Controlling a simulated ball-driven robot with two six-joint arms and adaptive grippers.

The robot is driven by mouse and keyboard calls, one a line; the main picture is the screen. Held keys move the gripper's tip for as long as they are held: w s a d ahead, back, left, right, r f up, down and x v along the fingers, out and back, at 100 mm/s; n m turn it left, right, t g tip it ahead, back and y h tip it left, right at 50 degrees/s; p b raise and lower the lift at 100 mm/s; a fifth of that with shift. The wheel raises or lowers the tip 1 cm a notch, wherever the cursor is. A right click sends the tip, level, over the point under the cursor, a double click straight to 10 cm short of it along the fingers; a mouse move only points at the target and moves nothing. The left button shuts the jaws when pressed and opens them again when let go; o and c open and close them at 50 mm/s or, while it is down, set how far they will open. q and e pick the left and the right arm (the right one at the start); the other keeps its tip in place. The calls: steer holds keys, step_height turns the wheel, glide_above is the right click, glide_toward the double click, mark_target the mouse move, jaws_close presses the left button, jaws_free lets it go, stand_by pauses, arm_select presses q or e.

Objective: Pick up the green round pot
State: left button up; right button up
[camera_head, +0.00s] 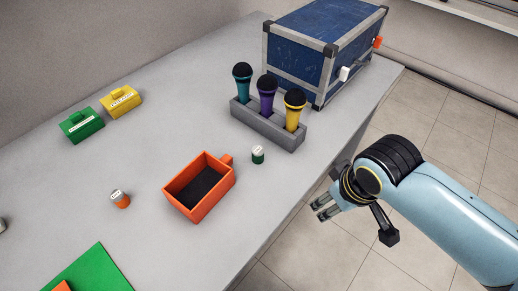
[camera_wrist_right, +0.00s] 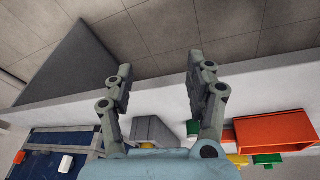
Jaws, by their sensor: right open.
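The green round pot (camera_head: 258,155) is a small dark green cylinder with a white top. It stands on the grey table between the orange box and the microphone stand in the head view. In the right wrist view a small green piece (camera_wrist_right: 193,128) shows beside a finger, likely the pot, partly hidden. My right gripper (camera_head: 322,208) is open and empty, off the table's right edge, to the lower right of the pot and apart from it. Its two spread fingers also show in the right wrist view (camera_wrist_right: 158,80). My left gripper is not in view.
An orange open box (camera_head: 228,183) stands left of the pot. A grey stand (camera_head: 268,129) with three microphones and a blue case (camera_head: 310,45) are behind it. A small orange pot (camera_head: 120,199) and green and yellow blocks (camera_head: 121,102) lie left. The table's right front is clear.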

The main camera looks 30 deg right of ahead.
step_height(320, 180, up, 7)
steer(key=w+m+p, duration=0.1)
steer(key=w, duration=0.1)
steer(key=m+g+y+p, duration=0.1)
steer(key=m+g, duration=0.2)
steer(key=m, duration=1)
glide_toward(258, 150)
steer(key=shift+s+a, duration=0.15)
steer(key=shift+a+f, duration=0.1)
steer(key=shift+f, duration=0.3)
steer(key=f+b, duration=0.1)
steer(key=f, duration=0.9)
steer(key=shift+d, duration=0.2)
steer(key=c, duration=1.1)
